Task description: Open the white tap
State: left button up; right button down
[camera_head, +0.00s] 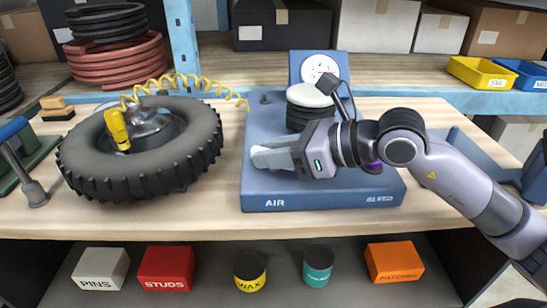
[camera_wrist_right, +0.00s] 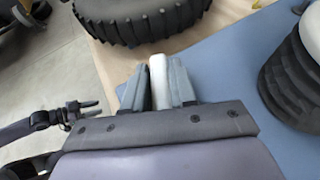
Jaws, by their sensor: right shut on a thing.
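My right gripper (camera_head: 262,157) reaches in from the right over the blue base unit (camera_head: 320,203), near its AIR label. In the right wrist view, its two grey fingers (camera_wrist_right: 158,85) are shut on a slim white piece (camera_wrist_right: 158,78), the white tap's handle. The fingers hide most of the tap in the head view, so I cannot tell how far it is turned. A purple part (camera_head: 373,168) near the BLEED label is mostly hidden by my right arm. What looks like my left gripper (camera_wrist_right: 84,109) shows small in the right wrist view; its jaws are unclear.
A white-topped black bellows (camera_head: 305,108) and a round gauge (camera_head: 319,67) stand behind my gripper. A large black tyre (camera_head: 88,165) lies left, with a yellow coiled hose (camera_head: 190,83) over it. Labelled boxes and tins sit on the shelf below.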

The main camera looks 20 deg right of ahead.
jog(key=shift+w+f+n+g+y+b, duration=0.1)
jog(key=shift+n+g+y+b, duration=0.4)
jog(key=shift+n+g, duration=0.15)
jog(key=shift+n+g+y+b, duration=0.4)
jog(key=shift+n+g, duration=0.15)
jog(key=shift+n, duration=0.1)
jog(key=shift+n+g+y+b, duration=0.3)
jog(key=shift+n+g+b, duration=0.1)
jog(key=shift+n+g, duration=0.4)
pick_arm(q)
jog(key=shift+w+d+f, duration=0.15)
jog(key=shift+d+f, duration=0.1)
jog(key=shift+f, duration=0.2)
jog(key=shift+w+d+f, duration=0.15)
jog(key=shift+d+f, duration=0.05)
jog(key=shift+f, duration=0.2)
pick_arm(e)
jog(key=shift+n+g, duration=0.3)
jog(key=shift+g, duration=0.1)
jog(key=shift+y, duration=0.3)
jog(key=c, duration=1)
grip_release()
jog(key=shift+g, duration=0.3)
